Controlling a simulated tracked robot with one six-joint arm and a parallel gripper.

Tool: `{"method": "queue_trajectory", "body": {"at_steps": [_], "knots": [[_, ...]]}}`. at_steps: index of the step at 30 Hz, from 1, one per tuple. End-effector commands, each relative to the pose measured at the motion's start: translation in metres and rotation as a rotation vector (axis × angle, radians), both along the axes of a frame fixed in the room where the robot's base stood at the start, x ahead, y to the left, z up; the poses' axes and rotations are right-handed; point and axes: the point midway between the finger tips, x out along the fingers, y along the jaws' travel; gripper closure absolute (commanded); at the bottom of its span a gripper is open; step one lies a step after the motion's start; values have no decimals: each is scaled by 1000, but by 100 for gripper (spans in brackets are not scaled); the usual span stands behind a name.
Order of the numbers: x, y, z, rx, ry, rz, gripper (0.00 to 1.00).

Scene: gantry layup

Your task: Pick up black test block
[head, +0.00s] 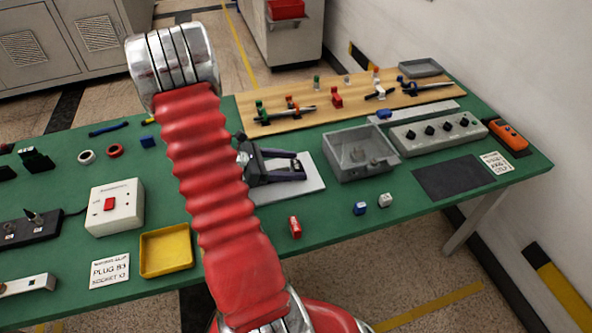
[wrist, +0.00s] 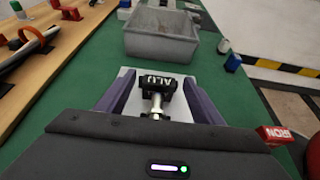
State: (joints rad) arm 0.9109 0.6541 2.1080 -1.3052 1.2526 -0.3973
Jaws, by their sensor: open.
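A black block (wrist: 158,82) with white lettering shows in the wrist view, between the two purple-grey fingers of my gripper (wrist: 158,76). A silver post-like piece (wrist: 156,104) shows just below it in the picture, over the pale plate (wrist: 128,72). My gripper is open, with a finger on each side of the block and visible gaps between.
A grey bin (head: 350,168) stands close beyond the fingertips. A red lettered block (head: 295,227), a blue block (head: 360,208) and a white block (head: 385,199) lie on the green table (head: 335,230). A wooden board (head: 310,125) with clamped tools runs along the back. A yellow tray (head: 165,252) is at left.

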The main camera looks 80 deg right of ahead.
Motion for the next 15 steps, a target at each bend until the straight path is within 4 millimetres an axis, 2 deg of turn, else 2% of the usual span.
{"method": "queue_trajectory", "body": {"at_steps": [7,15], "knots": [[0,0,0,0,0,0,40],[0,0,0,0,0,0,59]]}}
